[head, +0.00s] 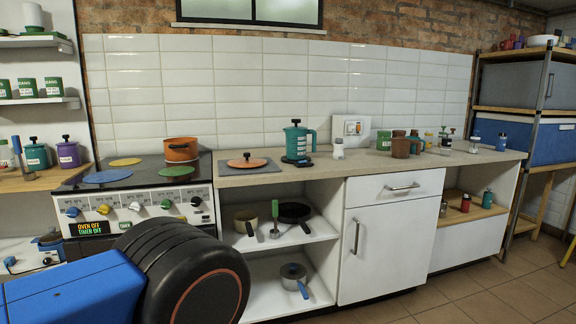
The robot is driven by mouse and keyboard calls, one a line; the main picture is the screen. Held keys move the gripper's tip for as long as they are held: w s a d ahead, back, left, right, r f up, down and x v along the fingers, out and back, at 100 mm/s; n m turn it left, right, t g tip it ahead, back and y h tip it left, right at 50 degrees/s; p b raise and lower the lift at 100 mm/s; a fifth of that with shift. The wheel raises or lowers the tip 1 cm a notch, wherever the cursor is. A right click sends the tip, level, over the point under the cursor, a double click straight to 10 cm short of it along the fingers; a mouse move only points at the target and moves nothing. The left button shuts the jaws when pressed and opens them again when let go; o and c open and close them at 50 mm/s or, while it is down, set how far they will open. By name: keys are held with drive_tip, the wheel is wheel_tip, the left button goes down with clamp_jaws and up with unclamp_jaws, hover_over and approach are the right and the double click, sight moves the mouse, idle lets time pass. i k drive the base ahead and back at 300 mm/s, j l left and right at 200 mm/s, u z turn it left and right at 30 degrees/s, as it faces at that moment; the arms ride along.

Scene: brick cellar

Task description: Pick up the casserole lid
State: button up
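An orange casserole lid (247,161) with a dark knob lies on a grey mat (225,169) on the counter, just right of the stove. A small orange pot (181,149) stands at the back right of the stove, apart from the lid. Part of my blue and black arm fills the lower left of the view. My gripper is not in view.
A teal moka pot (297,141) and a white shaker (338,148) stand right of the lid on the counter (350,165). Brown mugs and small jars stand farther right. Open shelves below hold pans (246,220). Tiled floor (480,293) is clear at right.

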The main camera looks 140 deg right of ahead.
sight(248, 162)
drive_tip(key=z, duration=4.6)
